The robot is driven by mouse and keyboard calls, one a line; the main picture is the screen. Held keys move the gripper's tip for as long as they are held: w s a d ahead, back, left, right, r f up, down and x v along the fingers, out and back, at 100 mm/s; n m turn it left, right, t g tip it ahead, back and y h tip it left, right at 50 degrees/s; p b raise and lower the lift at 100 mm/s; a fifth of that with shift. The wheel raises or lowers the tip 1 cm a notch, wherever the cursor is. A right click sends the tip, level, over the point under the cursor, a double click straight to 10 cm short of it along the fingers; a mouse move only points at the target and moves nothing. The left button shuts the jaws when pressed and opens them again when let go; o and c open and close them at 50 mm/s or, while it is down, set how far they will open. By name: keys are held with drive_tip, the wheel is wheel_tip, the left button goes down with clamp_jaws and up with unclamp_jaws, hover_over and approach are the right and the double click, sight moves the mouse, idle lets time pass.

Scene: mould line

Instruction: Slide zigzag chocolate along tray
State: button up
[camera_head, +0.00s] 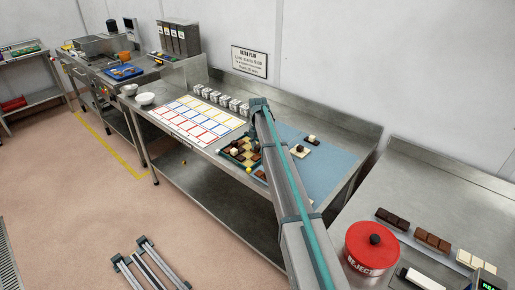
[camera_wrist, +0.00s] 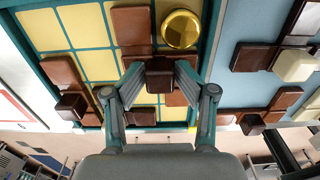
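The tray (camera_wrist: 40,65) has a teal frame and pale yellow cells in the wrist view. In the head view the tray (camera_head: 226,154) lies on the steel table, partly behind my arm. A brown chocolate, apparently the zigzag one (camera_wrist: 132,26), runs in stepped squares down the tray's middle and carries a dark cube-shaped knob (camera_wrist: 159,78). My gripper (camera_wrist: 160,80) is over the tray with its fingertips closed against both sides of this knob. The fingers hide part of the chocolate's outline. In the head view my arm mostly hides the gripper.
A round gold piece (camera_wrist: 181,29) sits in the tray right of the chocolate. Another brown piece with a dark knob (camera_wrist: 70,105) is at the tray's left. Chocolates with dark and white knobs (camera_wrist: 255,56) lie on the blue mat (camera_wrist: 246,98) to the right. A red reject tin (camera_head: 372,250) stands farther right.

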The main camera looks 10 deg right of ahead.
sight(257, 146)
drive_tip(key=shift+w+d+f, duration=0.15)
drive_tip(key=shift+f, duration=0.1)
drive_tip(key=shift+r, duration=0.25)
drive_tip(key=shift+r, duration=0.25)
wheel_tip(257, 146, up, 11)
drive_tip(key=shift+r, duration=0.15)
drive_tip(key=o, duration=0.7)
drive_tip(key=shift+f+b, duration=0.35)
drive_tip(key=shift+o, duration=0.5)
drive_tip(key=shift+w+a+f+b, duration=0.15)
drive_tip(key=shift+a+f+b, duration=0.3)
drive_tip(key=shift+b, duration=0.65)
drive_tip(key=f+b, duration=0.1)
drive_tip(key=b, duration=0.5)
drive_tip(key=shift+w, duration=0.35)
